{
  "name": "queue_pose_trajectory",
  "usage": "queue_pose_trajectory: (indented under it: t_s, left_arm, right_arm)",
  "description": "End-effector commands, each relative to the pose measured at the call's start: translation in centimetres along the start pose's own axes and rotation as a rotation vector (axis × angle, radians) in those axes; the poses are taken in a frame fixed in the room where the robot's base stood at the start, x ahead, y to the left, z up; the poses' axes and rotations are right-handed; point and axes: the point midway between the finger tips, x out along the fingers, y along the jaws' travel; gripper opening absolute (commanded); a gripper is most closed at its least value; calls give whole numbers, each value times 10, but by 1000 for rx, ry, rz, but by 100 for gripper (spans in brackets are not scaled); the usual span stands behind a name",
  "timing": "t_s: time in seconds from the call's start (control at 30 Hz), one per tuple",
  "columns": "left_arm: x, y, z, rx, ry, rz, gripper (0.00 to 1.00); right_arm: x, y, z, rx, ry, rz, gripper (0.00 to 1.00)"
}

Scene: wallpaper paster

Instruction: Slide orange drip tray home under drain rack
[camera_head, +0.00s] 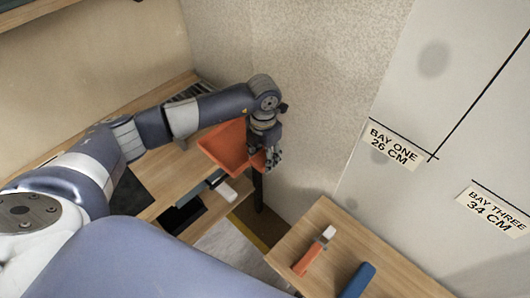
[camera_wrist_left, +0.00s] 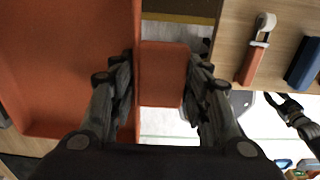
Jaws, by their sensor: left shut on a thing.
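The orange drip tray (camera_head: 226,146) is a shallow, flat-bottomed tray at the end of the wooden bench. It fills the left of the left wrist view (camera_wrist_left: 65,65). My left gripper (camera_head: 272,160) is shut on the tray's front tab (camera_wrist_left: 163,75), one finger on each side. The drain rack looks to be the dark slatted piece (camera_head: 188,93) at the back of the bench, partly hidden behind my left arm. How far the tray reaches under it is hidden. A dark jointed shape at the right edge of the left wrist view may be my right gripper (camera_wrist_left: 290,108); its jaws are unclear.
A shelf below the bench holds a white item (camera_head: 226,191) and dark boxes. A wall panel with bay labels (camera_head: 393,145) stands at right.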

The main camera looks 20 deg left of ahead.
Motion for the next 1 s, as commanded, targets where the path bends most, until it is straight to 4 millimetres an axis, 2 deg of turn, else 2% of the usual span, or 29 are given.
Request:
queue_pose_trajectory:
  t_s: [0.37, 1.0]
  left_arm:
    - [1, 0, 1, 3, 0, 3, 9]
    - [45, 34, 1, 4, 0, 3, 9]
  right_arm:
    - [5, 0, -2, -1, 4, 0, 40]
    - [51, -6, -2, 2, 10, -6, 40]
